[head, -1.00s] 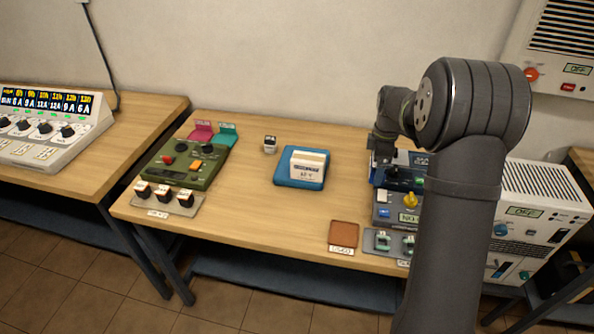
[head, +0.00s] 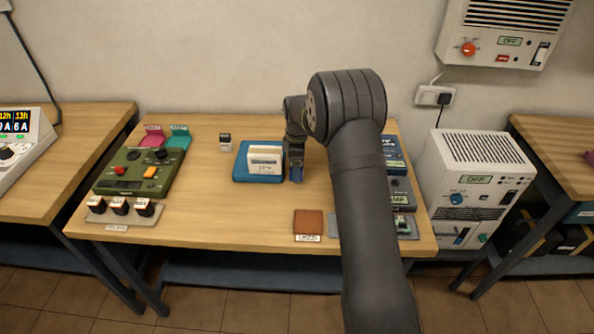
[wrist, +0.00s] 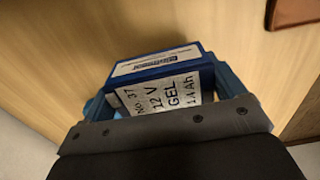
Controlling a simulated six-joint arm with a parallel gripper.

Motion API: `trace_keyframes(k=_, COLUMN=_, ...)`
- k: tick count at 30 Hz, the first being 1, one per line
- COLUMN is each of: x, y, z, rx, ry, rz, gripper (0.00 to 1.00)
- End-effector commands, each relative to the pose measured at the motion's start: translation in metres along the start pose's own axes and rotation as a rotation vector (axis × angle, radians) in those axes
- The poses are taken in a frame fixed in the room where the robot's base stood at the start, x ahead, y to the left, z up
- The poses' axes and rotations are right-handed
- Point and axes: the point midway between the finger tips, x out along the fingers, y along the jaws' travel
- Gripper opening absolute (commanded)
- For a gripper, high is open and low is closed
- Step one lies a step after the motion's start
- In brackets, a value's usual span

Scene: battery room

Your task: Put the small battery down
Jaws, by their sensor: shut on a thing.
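In the wrist view the battery sits between the two blue fingers of my gripper (wrist: 160,88). In the head view only a bit of blue shows at the fingers, so I cannot tell whether the battery touches the table (head: 260,205).
A brown pad (head: 308,222) labelled "USED" lies at the front. A green tester (head: 135,170) and several small dark-and-white blocks (head: 120,206) are left. Blue and grey devices (head: 398,170) are right. Bare table lies between.

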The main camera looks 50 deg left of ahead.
Motion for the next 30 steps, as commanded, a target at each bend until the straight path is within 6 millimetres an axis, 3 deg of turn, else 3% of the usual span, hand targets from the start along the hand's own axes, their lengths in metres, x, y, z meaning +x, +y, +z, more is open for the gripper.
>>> trace_keyframes(k=6, x=0.029, y=-0.001, z=0.0, rx=0.0, ry=0.0, rz=-0.002, gripper=0.46)
trace_keyframes(k=17, x=0.033, y=0.0, z=0.001, rx=0.0, ry=0.0, rz=0.0, gripper=0.46)
trace_keyframes(k=18, x=0.034, y=-0.001, z=0.001, rx=0.0, ry=0.0, rz=-0.002, gripper=0.9)
trace_keyframes(k=19, x=0.034, y=-0.001, z=0.001, rx=0.0, ry=0.0, rz=-0.001, gripper=0.96)
trace_keyframes(k=20, x=0.034, y=-0.001, z=0.001, rx=0.0, ry=0.0, rz=-0.001, gripper=1.0)
trace_keyframes(k=30, x=0.025, y=-0.001, z=0.001, rx=0.0, ry=0.0, rz=-0.001, gripper=1.0)
